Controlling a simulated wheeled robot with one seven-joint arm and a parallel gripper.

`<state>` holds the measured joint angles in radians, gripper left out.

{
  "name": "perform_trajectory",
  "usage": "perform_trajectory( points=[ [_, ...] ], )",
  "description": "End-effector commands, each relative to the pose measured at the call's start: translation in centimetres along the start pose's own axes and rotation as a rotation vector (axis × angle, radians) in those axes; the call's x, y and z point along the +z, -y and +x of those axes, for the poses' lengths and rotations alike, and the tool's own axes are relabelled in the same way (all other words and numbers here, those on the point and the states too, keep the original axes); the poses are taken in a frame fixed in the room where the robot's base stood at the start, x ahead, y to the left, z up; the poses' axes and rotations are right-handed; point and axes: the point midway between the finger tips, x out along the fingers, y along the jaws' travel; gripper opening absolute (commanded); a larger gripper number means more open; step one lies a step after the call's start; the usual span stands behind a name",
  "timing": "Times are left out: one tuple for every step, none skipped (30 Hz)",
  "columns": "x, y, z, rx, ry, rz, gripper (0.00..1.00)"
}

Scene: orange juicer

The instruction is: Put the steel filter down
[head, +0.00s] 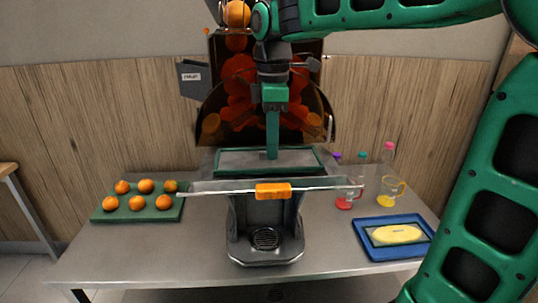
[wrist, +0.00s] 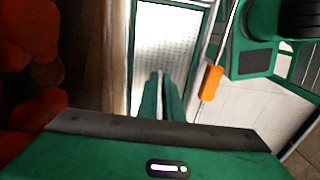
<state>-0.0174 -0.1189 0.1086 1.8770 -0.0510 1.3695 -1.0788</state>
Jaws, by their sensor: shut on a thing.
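The steel filter (head: 238,159), a flat grey perforated plate inside a green rim, is at the middle of the orange juicer (head: 267,225), below the dark orange-filled squeezing section. In the wrist view the perforated filter (wrist: 172,48) lies beyond my fingertips. My gripper (head: 271,155) points straight down over the filter's middle, its narrow green fingers together. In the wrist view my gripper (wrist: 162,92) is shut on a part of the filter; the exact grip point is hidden. I cannot tell whether the filter touches its seat.
A clear front cover with an orange handle (head: 273,191) juts out in front of the filter. A green tray of oranges (head: 118,214) is at left. Bottles and juice jugs (head: 389,192) and a blue tray (head: 379,254) stand at right. The table's front left is clear.

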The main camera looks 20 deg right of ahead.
Motion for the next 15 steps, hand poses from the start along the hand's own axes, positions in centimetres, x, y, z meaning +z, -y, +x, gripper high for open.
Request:
perform_trajectory(
  points=[
    [0.0,0.1,0.7,-0.003,0.001,0.001,0.0],
    [0.0,0.1,1.2,-0.003,0.001,0.001,0.0],
    [0.0,0.1,1.7,-0.003,0.001,0.001,0.0],
    [0.0,0.1,2.0,-0.003,0.001,0.001,0.0],
    [0.0,0.1,2.2,-0.001,0.001,0.0,0.0],
    [0.0,0.0,2.4,-0.001,0.0,0.0,0.0],
    [0.0,0.0,2.5,-0.001,0.0,0.0,0.0],
    [0.0,0.0,2.5,0.0,0.0,0.0,0.0],
    [0.0,0.0,2.4,0.0,0.0,0.0,0.0],
    [0.0,0.0,2.4,0.0,0.0,0.0,0.0],
    [0.0,0.0,2.4,0.0,0.0,0.0,0.0],
    [0.0,0.0,2.4,0.0,0.0,0.0,0.0],
    [0.0,0.0,2.5,0.0,0.0,0.0,0.0],
    [0.0,0.0,2.5,-0.001,0.0,0.0,0.0],
    [0.0,0.0,2.6,-0.001,0.0,0.0,0.0]
  ],
)
